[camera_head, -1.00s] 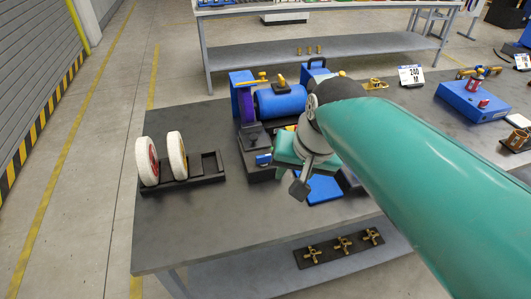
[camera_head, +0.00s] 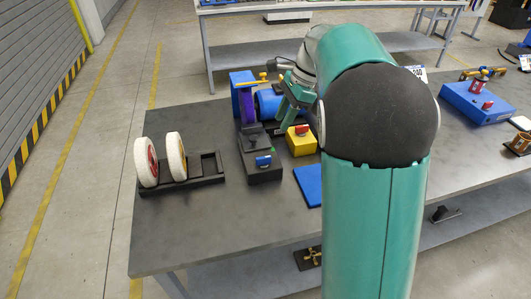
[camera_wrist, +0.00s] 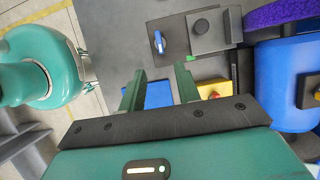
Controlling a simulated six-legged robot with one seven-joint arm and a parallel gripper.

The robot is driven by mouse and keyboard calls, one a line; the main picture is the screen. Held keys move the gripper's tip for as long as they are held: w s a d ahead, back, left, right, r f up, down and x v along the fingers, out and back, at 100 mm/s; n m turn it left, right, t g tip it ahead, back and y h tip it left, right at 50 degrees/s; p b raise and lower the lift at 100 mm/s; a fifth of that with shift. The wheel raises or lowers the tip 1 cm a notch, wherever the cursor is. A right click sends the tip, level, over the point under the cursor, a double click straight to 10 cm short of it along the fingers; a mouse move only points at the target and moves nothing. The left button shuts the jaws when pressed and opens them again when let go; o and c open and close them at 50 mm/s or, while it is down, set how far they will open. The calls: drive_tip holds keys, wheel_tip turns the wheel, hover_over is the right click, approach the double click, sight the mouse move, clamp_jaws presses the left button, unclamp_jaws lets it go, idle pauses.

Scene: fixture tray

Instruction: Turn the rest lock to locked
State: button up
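The rest lock appears to be the small blue knob (camera_head: 263,161) on the front of a dark block (camera_head: 262,174) beside the grinder. In the wrist view the blue knob (camera_wrist: 159,42) sits on a dark plate, its bar running roughly up and down the picture. I cannot read any lock marking. My gripper (camera_wrist: 160,70) is open and empty, with two green fingers spread apart, pointing toward the plate's edge below the knob and apart from it. In the head view my gripper (camera_head: 287,108) is over the grinder area, partly hidden by my arm.
A blue grinder motor (camera_head: 267,103) with a purple wheel (camera_head: 247,106) stands behind the block. A yellow box (camera_head: 301,146) with a red knob and a blue plate (camera_head: 308,186) lie to the right. A rack (camera_head: 208,178) with two white wheels stands left. The table's front left is clear.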

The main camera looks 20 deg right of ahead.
sight(264, 157)
drive_tip(key=x, duration=1.3)
drive_tip(key=shift+s+f, duration=0.1)
drive_tip(key=shift+f, duration=0.15)
drive_tip(key=shift+c, duration=0.2)
clamp_jaws()
